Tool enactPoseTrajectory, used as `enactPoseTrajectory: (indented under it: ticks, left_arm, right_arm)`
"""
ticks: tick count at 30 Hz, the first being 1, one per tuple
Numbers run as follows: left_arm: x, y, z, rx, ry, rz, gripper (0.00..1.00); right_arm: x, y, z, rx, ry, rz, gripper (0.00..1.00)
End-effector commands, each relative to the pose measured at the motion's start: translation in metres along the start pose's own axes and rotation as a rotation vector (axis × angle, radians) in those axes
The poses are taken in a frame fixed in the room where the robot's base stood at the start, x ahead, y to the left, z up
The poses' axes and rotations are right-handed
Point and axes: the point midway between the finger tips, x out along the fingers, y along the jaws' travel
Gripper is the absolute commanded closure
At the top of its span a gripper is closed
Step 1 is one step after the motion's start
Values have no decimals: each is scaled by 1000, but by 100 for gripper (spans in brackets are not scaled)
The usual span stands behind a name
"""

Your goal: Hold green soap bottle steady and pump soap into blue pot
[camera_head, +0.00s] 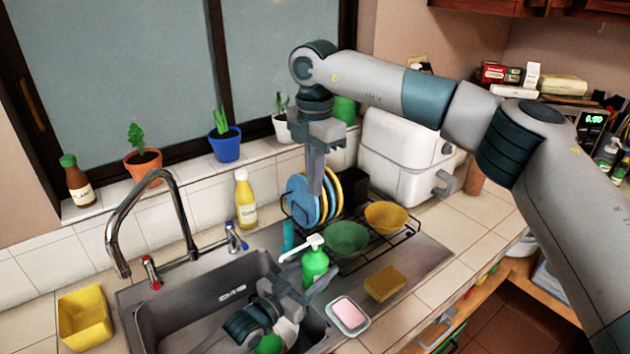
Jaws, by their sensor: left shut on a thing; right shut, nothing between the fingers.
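The green soap bottle (315,263) with a white pump head stands upright at the right edge of the sink. The pump nozzle points left over the basin. My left gripper (308,288) is shut on the bottle's lower part, which it partly hides. My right gripper (314,195) is shut and empty, pointing down in front of the plates, above the pump head in the picture and apart from it. A blue pot (225,146) with a green plant stands on the windowsill. No other blue pot shows; my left arm covers part of the sink.
A dish rack (376,256) holds plates, a green bowl (346,238) and a yellow bowl (386,217). A sponge (385,283) and pink soap on a dish (348,314) lie right of the sink. The faucet (140,205) and a yellow bottle (244,200) stand behind it.

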Motion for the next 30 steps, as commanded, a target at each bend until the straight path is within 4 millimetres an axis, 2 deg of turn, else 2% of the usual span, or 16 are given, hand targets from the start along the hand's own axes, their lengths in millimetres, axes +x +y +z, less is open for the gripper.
enactPoseTrajectory:
  ticks: [6, 7, 9, 22, 26, 30]
  left_arm:
    - [0, 0, -1, 0, 1, 0, 88]
    - [0, 0, -1, 0, 1, -1, 44]
    - [0, 0, 0, 0, 1, 0, 27]
    - [-4, 0, 0, 0, -1, -1, 26]
    - [-14, 0, 0, 0, 0, -1, 26]
    - [-33, 0, 1, 0, -1, -1, 26]
  right_arm:
    - [0, 0, 0, 0, 0, 0, 100]
    - [0, 0, 0, 0, 0, 0, 100]
    - [0, 0, 0, 0, 0, 0, 100]
    - [0, 0, 0, 0, 0, 0, 100]
    - [0, 0, 0, 0, 0, 0, 100]
    - [0, 0, 0, 0, 0, 0, 100]
